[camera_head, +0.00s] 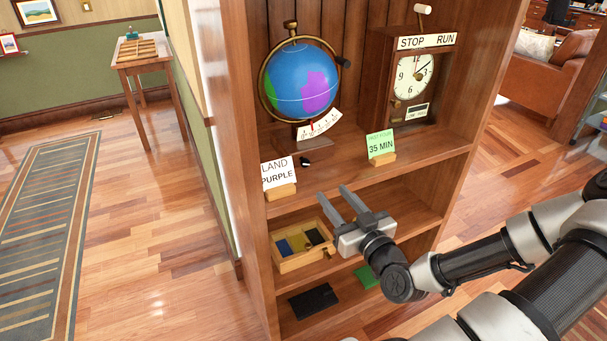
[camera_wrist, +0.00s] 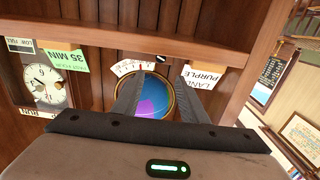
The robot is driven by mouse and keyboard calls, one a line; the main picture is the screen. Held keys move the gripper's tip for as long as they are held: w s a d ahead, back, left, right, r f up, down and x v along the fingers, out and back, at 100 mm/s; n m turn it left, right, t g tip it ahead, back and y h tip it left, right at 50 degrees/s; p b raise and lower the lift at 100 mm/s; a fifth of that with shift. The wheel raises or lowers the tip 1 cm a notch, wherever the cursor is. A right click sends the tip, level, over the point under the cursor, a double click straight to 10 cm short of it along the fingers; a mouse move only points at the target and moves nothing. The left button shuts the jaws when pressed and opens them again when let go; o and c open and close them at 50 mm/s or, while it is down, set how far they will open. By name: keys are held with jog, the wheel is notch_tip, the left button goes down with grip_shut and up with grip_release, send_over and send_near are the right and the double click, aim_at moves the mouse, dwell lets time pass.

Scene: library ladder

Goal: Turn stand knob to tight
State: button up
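The globe (camera_head: 302,80) stands on the upper shelf in a brass ring, a purple patch facing out. A dark knob (camera_head: 343,62) sticks out at the ring's right side. A small black piece (camera_head: 305,162) lies at the foot of the stand, below the curved scale (camera_head: 319,124). I cannot tell which of these is the stand knob, nor how tight either is. My gripper (camera_head: 332,192) is open and empty, in front of the bookcase below the globe's shelf. In the wrist view the globe (camera_wrist: 154,100) shows upside down between the fingers.
A STOP/RUN clock (camera_head: 412,78) stands right of the globe. A LAND PURPLE card (camera_head: 278,174) and a green 35 MIN card (camera_head: 381,143) stand at the shelf's front edge. A divided wooden tray (camera_head: 284,265) and the lower shelf's dark block (camera_head: 313,301) are below.

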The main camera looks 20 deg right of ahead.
aim_at(306, 163)
jog(key=w, duration=1.4)
jog(key=shift+w+a, duration=0.3)
jog(key=shift+w, duration=0.05)
grip_shut()
jog(key=m, duration=0.4)
jog(key=shift+f+m, duration=0.1)
jog(key=shift+m, duration=0.2)
grip_release()
jog(key=shift+s, duration=0.15)
